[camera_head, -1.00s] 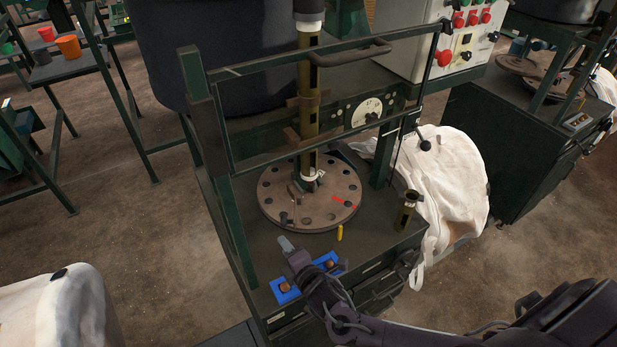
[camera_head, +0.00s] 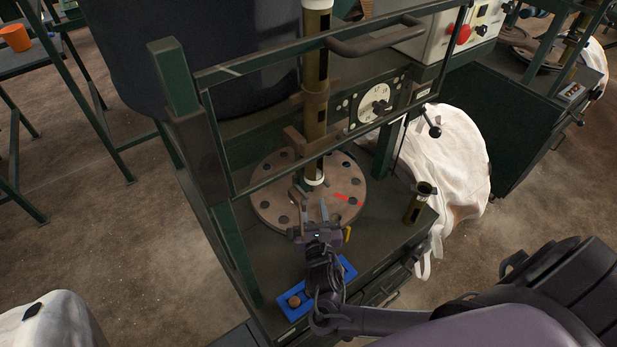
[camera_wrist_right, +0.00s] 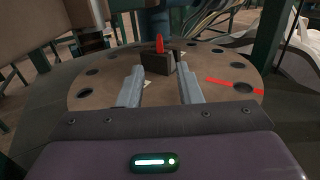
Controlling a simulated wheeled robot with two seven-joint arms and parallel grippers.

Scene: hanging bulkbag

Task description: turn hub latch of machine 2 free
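The machine in front of me carries a round brown plate (camera_head: 263,205) with a ring of dark holes. An upright olive tube (camera_head: 316,90) stands over its hub. My right gripper (camera_head: 310,198) is above the near part of the plate. In the right wrist view its two grey fingers (camera_wrist_right: 160,70) are apart with nothing held. Just beyond the fingertips a small dark block with a red tip (camera_wrist_right: 157,60) stands near the hub; it looks like the hub latch. Contact cannot be told. My left gripper is not in view.
A green frame with a horizontal bar (camera_head: 270,58) stands before the tube. A blue tray (camera_head: 345,268) lies at the bench front, and a short olive cylinder (camera_head: 420,204) at the right. A dial (camera_head: 376,105) is behind. A red mark (camera_head: 347,198) lies on the plate.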

